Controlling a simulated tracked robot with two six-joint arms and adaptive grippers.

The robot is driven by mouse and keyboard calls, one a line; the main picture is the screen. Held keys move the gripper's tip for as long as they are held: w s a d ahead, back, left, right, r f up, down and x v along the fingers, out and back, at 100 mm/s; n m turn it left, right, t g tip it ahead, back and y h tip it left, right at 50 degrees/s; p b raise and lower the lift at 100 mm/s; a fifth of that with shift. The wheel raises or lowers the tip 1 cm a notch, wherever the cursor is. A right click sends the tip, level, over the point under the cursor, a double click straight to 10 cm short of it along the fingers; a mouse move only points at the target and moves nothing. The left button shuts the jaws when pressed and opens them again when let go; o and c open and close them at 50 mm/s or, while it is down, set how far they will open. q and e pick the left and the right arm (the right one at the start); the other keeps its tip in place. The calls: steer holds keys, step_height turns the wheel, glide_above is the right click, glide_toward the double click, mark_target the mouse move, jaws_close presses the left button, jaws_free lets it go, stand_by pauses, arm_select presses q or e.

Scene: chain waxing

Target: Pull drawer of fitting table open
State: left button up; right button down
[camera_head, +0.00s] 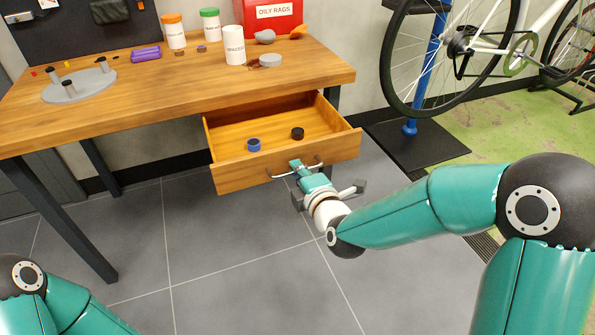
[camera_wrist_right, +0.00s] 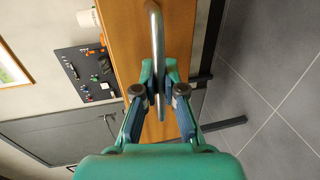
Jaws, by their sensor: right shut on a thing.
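The wooden drawer (camera_head: 237,176) of the fitting table (camera_head: 200,90) stands pulled out from under the tabletop. A blue ring-like part (camera_head: 253,145) and a black one (camera_head: 297,133) lie inside it. My right gripper (camera_head: 299,166) is at the metal bar handle (camera_head: 277,176) on the drawer front. In the right wrist view the gripper's fingers (camera_wrist_right: 160,85) are shut on the handle (camera_wrist_right: 157,45), one on each side of the bar. My left gripper is not in view; only part of my left arm shows at the lower left.
On the tabletop are white containers with orange (camera_head: 174,32) and green (camera_head: 210,25) lids, a white cup (camera_head: 234,45), a purple item (camera_head: 146,53) and a grey round plate with pegs (camera_head: 80,86). A bicycle on a blue stand (camera_head: 434,75) is at the right. The tiled floor before the drawer is clear.

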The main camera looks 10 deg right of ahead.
steer(key=shift+s+a+f, duration=0.15)
steer(key=shift+a+f, duration=0.1)
steer(key=shift+a, duration=0.05)
steer(key=c, duration=1.2)
jaws_free()
steer(key=shift+c, duration=0.2)
steer(key=shift+d+r, duration=0.1)
steer(key=shift+d, duration=0.05)
steer(key=v, duration=0.7)
steer(key=shift+s, duration=0.15)
